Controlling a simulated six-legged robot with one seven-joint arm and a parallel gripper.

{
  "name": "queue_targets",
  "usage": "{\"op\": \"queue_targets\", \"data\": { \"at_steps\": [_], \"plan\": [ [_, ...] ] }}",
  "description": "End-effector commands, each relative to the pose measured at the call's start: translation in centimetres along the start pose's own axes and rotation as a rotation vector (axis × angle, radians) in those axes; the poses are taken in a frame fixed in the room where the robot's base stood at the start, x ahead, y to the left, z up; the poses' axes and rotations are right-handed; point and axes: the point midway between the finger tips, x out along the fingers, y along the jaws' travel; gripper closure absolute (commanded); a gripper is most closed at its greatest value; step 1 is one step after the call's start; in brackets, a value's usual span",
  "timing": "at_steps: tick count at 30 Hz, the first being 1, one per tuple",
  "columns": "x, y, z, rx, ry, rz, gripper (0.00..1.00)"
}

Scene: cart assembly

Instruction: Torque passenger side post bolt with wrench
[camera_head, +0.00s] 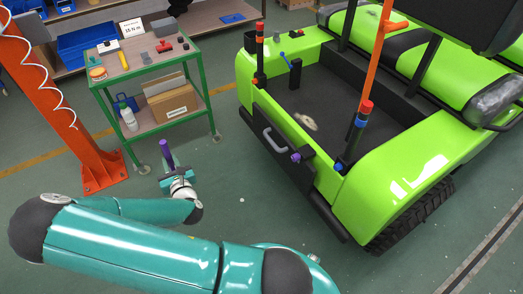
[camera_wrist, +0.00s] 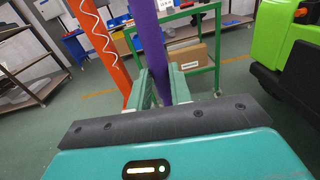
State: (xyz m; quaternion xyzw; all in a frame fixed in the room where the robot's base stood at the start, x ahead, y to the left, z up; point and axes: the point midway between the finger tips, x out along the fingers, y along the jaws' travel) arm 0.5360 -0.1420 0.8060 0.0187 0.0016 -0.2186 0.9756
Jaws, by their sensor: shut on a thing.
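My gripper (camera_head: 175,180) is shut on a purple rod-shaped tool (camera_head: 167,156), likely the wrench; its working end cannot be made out. In the wrist view the purple shaft (camera_wrist: 149,45) stands nearly upright between the fingers of my gripper (camera_wrist: 160,85). The lime green cart (camera_head: 390,190) is to the right, apart from my gripper. A dark post with a red cap (camera_head: 260,55) stands at its left front corner. Another post with red and blue bands (camera_head: 353,135) stands at its nearer corner, with a blue bolt-like piece (camera_head: 338,167) at its base. I cannot tell which is the passenger side.
A green-framed tool trolley (camera_head: 205,95) stands behind my gripper with bottles and a cardboard box (camera_head: 173,105). An orange column (camera_head: 62,105) with a coiled white hose is at the left. Open green floor (camera_head: 240,215) lies between my gripper and the cart.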

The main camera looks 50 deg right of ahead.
Motion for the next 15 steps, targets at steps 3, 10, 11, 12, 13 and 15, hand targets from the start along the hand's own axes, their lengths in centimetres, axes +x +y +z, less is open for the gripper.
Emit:
{"op": "queue_targets", "data": {
  "at_steps": [3, 10, 11, 12, 13, 15],
  "plan": [
    [0.3, -6.8, 1.4, -0.045, -0.004, -0.206, 1.0],
    [-2.2, -19.0, 3.1, -0.141, 0.027, -0.596, 1.0],
    [-2.8, -20.4, 3.3, -0.154, 0.033, -0.646, 1.0],
    [-3.7, -22.4, 3.5, -0.169, 0.044, -0.714, 1.0],
    [-4.4, -23.9, 3.6, -0.181, 0.052, -0.765, 1.0],
    [-6.3, -27.1, 4.0, -0.206, 0.075, -0.885, 1.0]
  ]
}}
